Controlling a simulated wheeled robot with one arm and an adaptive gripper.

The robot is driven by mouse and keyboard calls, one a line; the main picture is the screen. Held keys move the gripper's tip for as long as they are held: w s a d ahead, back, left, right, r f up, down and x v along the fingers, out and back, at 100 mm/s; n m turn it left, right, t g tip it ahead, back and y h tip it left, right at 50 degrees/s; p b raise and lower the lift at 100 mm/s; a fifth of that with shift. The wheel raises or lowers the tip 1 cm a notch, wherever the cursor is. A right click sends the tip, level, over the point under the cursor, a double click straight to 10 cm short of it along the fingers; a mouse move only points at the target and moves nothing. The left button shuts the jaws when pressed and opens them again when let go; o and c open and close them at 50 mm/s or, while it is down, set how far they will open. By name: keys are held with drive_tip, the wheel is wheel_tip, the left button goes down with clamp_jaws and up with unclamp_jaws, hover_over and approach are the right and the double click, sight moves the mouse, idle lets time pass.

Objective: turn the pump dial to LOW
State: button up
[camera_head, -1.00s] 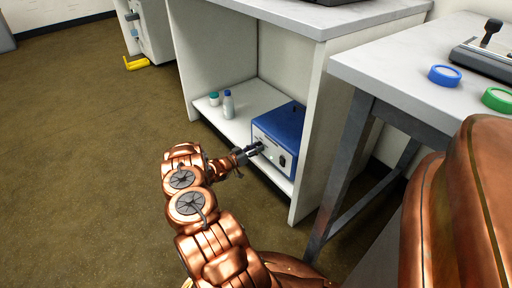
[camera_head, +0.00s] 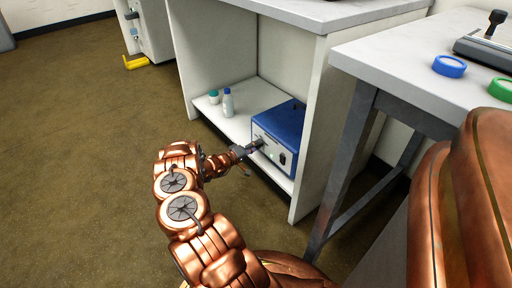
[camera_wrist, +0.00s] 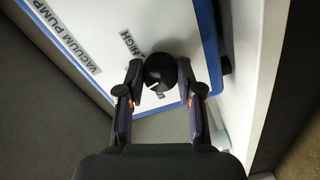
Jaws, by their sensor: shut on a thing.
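The blue vacuum pump (camera_head: 279,128) stands on the lower shelf of the white bench, its white front panel (camera_wrist: 108,32) facing my arm. In the wrist view the round black dial (camera_wrist: 160,67) sits on this panel between my fingertips, with a short white mark near its lower-left side. The word HIGH (camera_wrist: 129,42) is printed to the dial's upper left. Another label beside the dial is mostly covered. My gripper (camera_wrist: 162,78) is shut on the dial, one finger at each side. In the head view the gripper (camera_head: 252,148) reaches the pump's front and hides the dial.
The bench's side wall (camera_head: 318,140) is close on the right. A grey-legged table (camera_head: 400,65) stands further right. Open floor lies to the left.

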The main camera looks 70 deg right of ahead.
drive_tip(key=n, duration=0.4)
drive_tip(key=shift+s, duration=0.2)
drive_tip(key=shift+n+g+b, duration=0.3)
drive_tip(key=shift+n+g, duration=0.1)
drive_tip(key=shift+n, duration=1.9)
drive_tip(key=o, duration=0.9)
drive_tip(key=shift+s, duration=0.1)
drive_tip(key=shift+o, duration=1.3)
drive_tip(key=shift+w+r, duration=0.1)
drive_tip(key=shift+w, duration=0.15)
